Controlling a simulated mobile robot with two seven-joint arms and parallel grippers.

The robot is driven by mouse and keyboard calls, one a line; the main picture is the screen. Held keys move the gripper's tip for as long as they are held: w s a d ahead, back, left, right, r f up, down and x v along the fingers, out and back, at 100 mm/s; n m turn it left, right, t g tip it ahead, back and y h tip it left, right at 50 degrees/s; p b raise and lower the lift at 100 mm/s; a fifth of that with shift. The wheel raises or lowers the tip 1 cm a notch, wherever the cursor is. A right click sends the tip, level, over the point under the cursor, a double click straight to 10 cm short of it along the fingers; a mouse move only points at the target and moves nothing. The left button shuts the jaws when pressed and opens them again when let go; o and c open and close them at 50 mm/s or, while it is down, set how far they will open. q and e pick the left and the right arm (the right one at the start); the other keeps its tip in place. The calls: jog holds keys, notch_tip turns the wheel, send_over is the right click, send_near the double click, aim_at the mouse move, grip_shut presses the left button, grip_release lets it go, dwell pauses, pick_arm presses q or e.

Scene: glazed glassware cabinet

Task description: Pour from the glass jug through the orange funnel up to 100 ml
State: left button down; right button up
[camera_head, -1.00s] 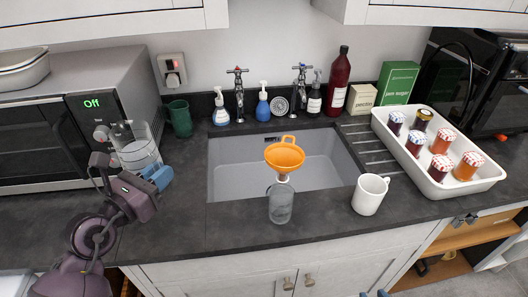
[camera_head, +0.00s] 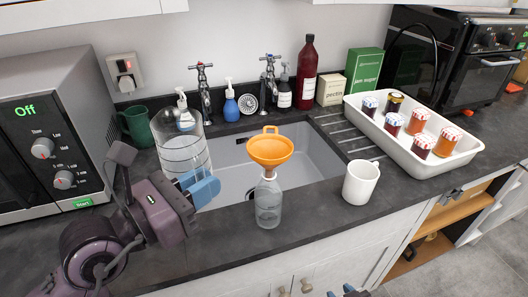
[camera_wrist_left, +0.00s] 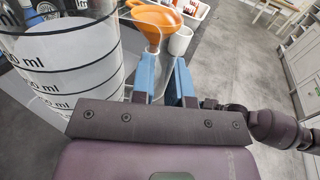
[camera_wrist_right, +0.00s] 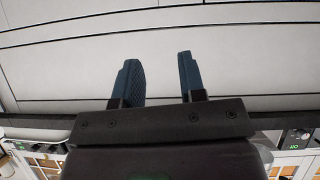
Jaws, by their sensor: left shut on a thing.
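The clear glass jug (camera_head: 178,158), marked with dark ml lines, stands roughly upright in the air left of the funnel. It fills the left of the left wrist view (camera_wrist_left: 62,70). I cannot tell its liquid level. My left gripper (camera_head: 203,188) is shut on the jug's handle side, its blue fingers also showing in the left wrist view (camera_wrist_left: 165,82). The orange funnel (camera_head: 270,150) sits in the neck of a clear glass bottle (camera_head: 268,205) on the counter before the sink. My right gripper (camera_wrist_right: 157,80) is open and empty, low before the cabinet fronts.
A white mug (camera_head: 360,185) stands right of the bottle. The sink (camera_head: 315,165) lies behind. A white tray (camera_head: 445,165) with several jars is at the right, a microwave (camera_head: 60,130) at the left. A green mug (camera_head: 138,125) stands behind the jug.

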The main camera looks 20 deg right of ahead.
pick_arm(q)
jog(key=s+d+f+m+g+h+b, duration=0.1)
jog(key=s+d+f+m+g+b, duration=0.1)
jog(key=s+d+g, duration=0.2)
jog(key=s+d+f+m+g+h+b, duration=0.1)
jog(key=s+d+f+m+g, duration=0.2)
jog(key=s, duration=0.8)
jog(key=shift+s+d+f+m+g+b, duration=0.25)
jog(key=shift+d+m+g+b, duration=0.1)
jog(key=shift+d+g, duration=0.4)
jog(key=shift+a+r, duration=0.1)
jog(key=w+r+n+p, duration=0.2)
jog(key=r+n+p, duration=0.2)
jog(key=r, duration=0.2)
jog(key=w+d+r+n+y+p, duration=0.1)
jog(key=w+r+n+p, duration=0.2)
jog(key=r+n+p, duration=0.1)
jog(key=shift+w+r+n+g+y, duration=0.35)
jog(key=shift+r+g, duration=0.1)
jog(key=shift+r, duration=0.45)
jog(key=shift+d, duration=0.1)
